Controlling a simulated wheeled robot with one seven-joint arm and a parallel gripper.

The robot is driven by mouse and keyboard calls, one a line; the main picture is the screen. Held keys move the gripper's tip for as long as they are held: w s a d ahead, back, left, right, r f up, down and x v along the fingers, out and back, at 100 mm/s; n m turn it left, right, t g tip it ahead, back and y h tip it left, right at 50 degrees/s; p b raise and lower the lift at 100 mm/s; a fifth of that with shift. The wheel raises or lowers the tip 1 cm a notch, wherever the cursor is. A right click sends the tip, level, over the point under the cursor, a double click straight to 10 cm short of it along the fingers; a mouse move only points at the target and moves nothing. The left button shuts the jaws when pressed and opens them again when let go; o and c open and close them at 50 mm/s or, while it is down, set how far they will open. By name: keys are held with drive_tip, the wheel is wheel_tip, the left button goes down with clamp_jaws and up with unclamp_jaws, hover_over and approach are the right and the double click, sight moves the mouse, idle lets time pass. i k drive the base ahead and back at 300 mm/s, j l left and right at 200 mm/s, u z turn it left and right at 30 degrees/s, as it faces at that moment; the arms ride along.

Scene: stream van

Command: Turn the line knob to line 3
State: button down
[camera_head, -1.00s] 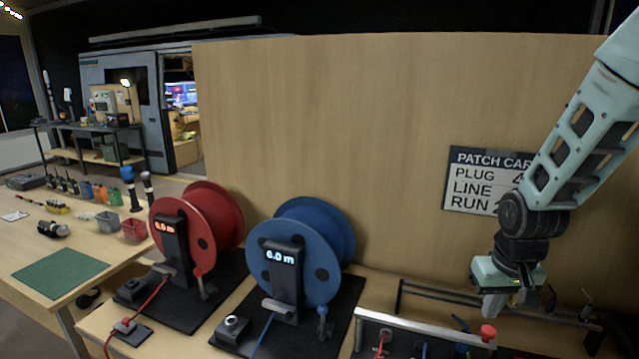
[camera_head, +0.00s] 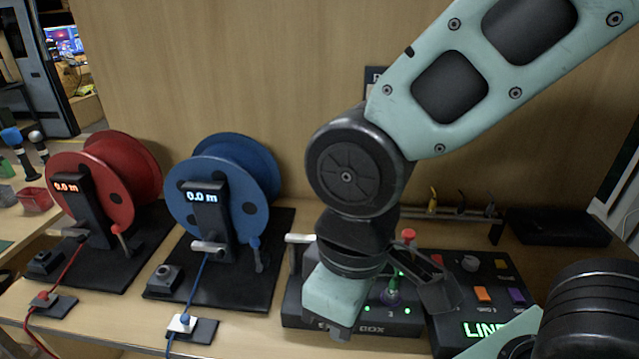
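My gripper (camera_head: 345,295) hangs over a black box (camera_head: 300,300) whose front lettering ends in "BOX". My wrist and gripper cover much of its left and middle. A small round knob (camera_head: 392,290) on the box has green lights around it, with what looks like a "3" below. My gripper is beside it; I cannot tell whether they touch. The fingertips are not clear, so its opening cannot be told. A console (camera_head: 445,340) to the right shows a green "LINE" display (camera_head: 484,330), partly hidden by my arm, and a grey round knob (camera_head: 470,263). I cannot tell which knob is the line knob.
A red button (camera_head: 408,235) stands behind the box. Orange (camera_head: 483,294) and purple (camera_head: 517,296) buttons are on the console. Blue (camera_head: 215,205) and red (camera_head: 105,190) cable reels stand at left. A wooden panel (camera_head: 230,70) rises behind. A dark rack (camera_head: 450,215) runs behind the box.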

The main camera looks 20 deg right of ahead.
sight(470, 264)
drive_tip(key=z, duration=1.3)
